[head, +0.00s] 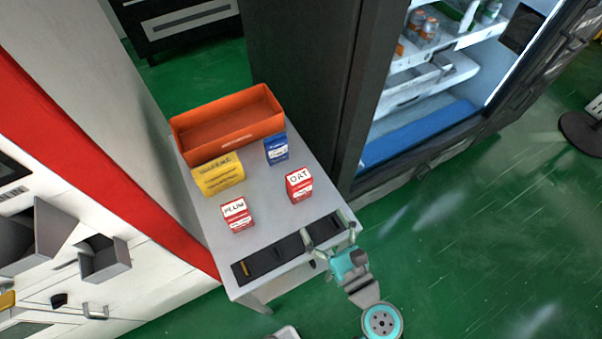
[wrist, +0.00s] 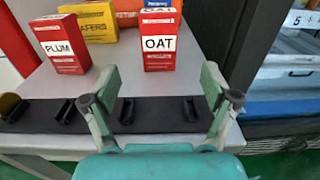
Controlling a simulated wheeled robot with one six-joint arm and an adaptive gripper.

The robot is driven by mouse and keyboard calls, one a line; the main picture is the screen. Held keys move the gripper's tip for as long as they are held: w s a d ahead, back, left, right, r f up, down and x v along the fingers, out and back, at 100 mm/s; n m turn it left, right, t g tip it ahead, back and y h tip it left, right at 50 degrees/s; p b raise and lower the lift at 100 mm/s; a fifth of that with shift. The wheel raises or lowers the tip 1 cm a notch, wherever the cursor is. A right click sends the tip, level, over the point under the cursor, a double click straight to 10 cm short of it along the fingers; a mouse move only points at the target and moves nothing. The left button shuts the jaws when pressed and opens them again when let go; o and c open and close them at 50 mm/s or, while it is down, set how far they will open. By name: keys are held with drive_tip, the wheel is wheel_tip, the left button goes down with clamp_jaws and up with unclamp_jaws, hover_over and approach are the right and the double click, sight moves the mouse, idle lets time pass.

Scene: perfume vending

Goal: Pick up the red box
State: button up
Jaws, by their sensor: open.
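Two red boxes stand upright on the small grey table (head: 215,207). The red box marked OAT (head: 299,186) is on the right, and the red box marked PLUM (head: 237,216) is on the left. In the wrist view the OAT box (wrist: 159,42) stands ahead of my gripper, roughly centred between the fingers, and the PLUM box (wrist: 63,45) is off to the left. My gripper (head: 326,242) is open and empty at the table's near right corner, over the black strip and apart from both boxes. It also shows in the wrist view (wrist: 155,92).
A yellow box (head: 218,175), a blue box (head: 276,149) and an orange bin (head: 228,131) stand behind the red boxes. A black slotted strip (head: 288,250) runs along the near edge. An open lit vending cabinet (head: 420,130) stands to the right.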

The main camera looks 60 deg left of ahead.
sight(303, 189)
drive_tip(key=a, duration=0.6)
drive_tip(key=shift+w+r, duration=0.15)
drive_tip(key=shift+r, duration=0.05)
drive_tip(key=shift+w+a, duration=0.2)
drive_tip(key=shift+a, duration=1.25)
drive_tip(key=shift+w+a, duration=0.2)
drive_tip(key=shift+a, duration=1.25)
drive_tip(key=c, duration=1.4)
